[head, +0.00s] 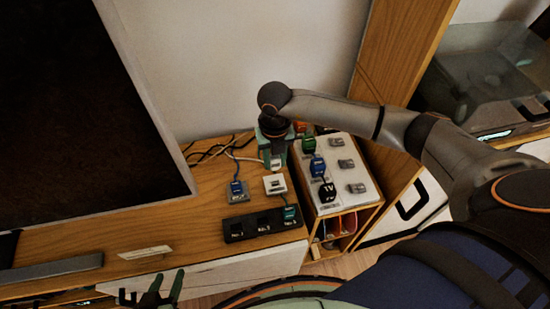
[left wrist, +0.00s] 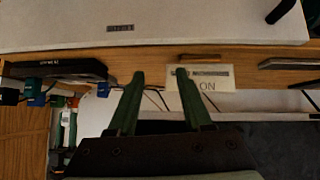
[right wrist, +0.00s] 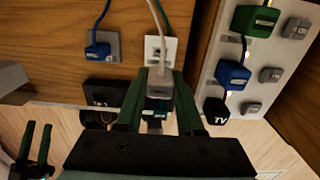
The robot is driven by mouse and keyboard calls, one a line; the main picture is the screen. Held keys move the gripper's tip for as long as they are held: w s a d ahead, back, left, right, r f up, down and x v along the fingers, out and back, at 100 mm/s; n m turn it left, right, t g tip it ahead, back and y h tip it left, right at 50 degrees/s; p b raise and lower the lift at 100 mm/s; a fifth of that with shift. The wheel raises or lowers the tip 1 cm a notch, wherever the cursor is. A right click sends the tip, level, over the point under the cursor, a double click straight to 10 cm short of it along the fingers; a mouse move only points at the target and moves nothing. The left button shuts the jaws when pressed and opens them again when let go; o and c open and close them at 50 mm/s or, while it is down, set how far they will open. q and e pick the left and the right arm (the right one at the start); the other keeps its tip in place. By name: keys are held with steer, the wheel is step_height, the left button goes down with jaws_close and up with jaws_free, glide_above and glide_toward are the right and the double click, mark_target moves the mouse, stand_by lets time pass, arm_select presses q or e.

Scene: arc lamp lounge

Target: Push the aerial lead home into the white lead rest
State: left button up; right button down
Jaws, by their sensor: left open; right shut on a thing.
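The aerial lead's pale plug (head: 276,163) is in my right gripper (head: 275,148), just behind the white lead rest (head: 268,191) in the head view. In the right wrist view the plug (right wrist: 160,84) sits between the fingers (right wrist: 160,100), with its white cable running up. The white rest (right wrist: 170,45) shows behind it, partly covered by cable and plug. The plug appears apart from the rest's dark middle, though the gap is hard to judge. My left gripper (head: 152,293) is open and empty at the front edge; it also shows in the left wrist view (left wrist: 160,75).
A blue plug (head: 237,188) sits in a grey rest left of the white one. A black slotted block (head: 236,232) lies in front, with a teal plug (head: 290,212). A white switched strip (head: 340,178) with several plugs stands right. The television (head: 80,110) fills the left.

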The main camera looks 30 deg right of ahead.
mark_target(275, 178)
steer(key=shift+f+b, duration=0.85)
steer(key=shift+f, duration=0.25)
steer(key=shift+f+b, duration=0.3)
steer(key=shift+f, duration=0.1)
step_height(275, 178, down, 2)
steer(key=shift+f+b, duration=0.15)
steer(key=shift+b, duration=0.7)
steer(key=shift+f, duration=0.3)
steer(key=shift+f+b, duration=1.1)
steer(key=shift+f, duration=0.45)
